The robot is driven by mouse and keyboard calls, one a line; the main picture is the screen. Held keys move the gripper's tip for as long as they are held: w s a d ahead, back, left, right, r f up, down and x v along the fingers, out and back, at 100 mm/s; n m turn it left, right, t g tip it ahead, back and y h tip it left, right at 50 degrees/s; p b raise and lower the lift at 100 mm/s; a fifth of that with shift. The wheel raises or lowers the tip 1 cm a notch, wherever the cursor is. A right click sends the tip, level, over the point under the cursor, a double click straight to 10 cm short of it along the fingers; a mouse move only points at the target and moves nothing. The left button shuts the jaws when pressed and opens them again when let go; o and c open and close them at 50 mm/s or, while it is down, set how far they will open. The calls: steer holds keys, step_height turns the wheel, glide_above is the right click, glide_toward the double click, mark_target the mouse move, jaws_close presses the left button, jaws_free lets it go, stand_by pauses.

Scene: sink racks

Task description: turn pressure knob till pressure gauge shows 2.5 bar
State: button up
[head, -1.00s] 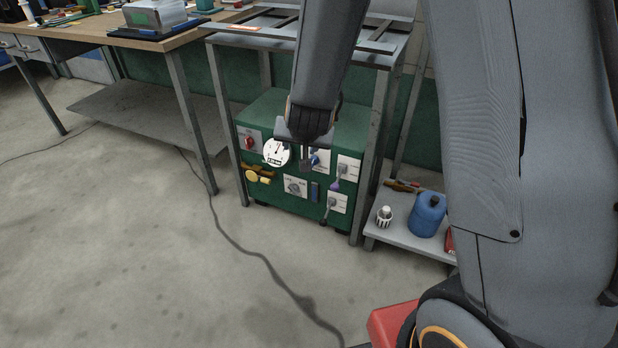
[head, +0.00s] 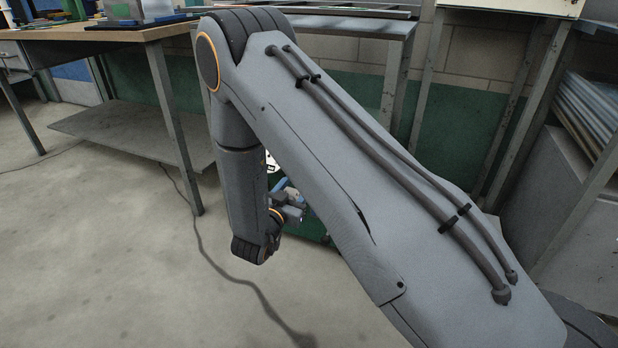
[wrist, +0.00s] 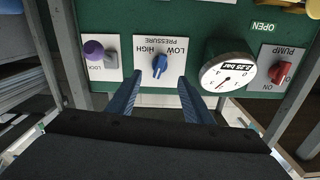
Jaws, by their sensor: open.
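The wrist view shows the panel upside down. The blue pressure knob (wrist: 159,64) sits on a white plate marked LOW, HIGH and PRESSURE. The round white pressure gauge (wrist: 228,73) is right of it; its upside-down label appears to read 2.25 bar. My gripper (wrist: 158,82) is open, with one blue finger to each side of the knob in the picture. I cannot tell whether the fingertips reach around it. In the head view, a sliver of the gauge (head: 271,162) shows beside my arm; the knob is hidden.
The red pump switch (wrist: 283,72) is right of the gauge. A purple lock knob (wrist: 94,49) is left of the pressure knob. Metal table legs (wrist: 60,50) flank the panel. The workbench (head: 110,38) stands at left with open floor before it.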

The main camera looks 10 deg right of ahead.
steer(key=b+x, duration=0.2)
steer(key=x, duration=0.5)
steer(key=shift+w+d+b, duration=0.2)
steer(key=shift+b, duration=0.1)
steer(key=c, duration=1)
steer(key=shift+c, duration=0.3)
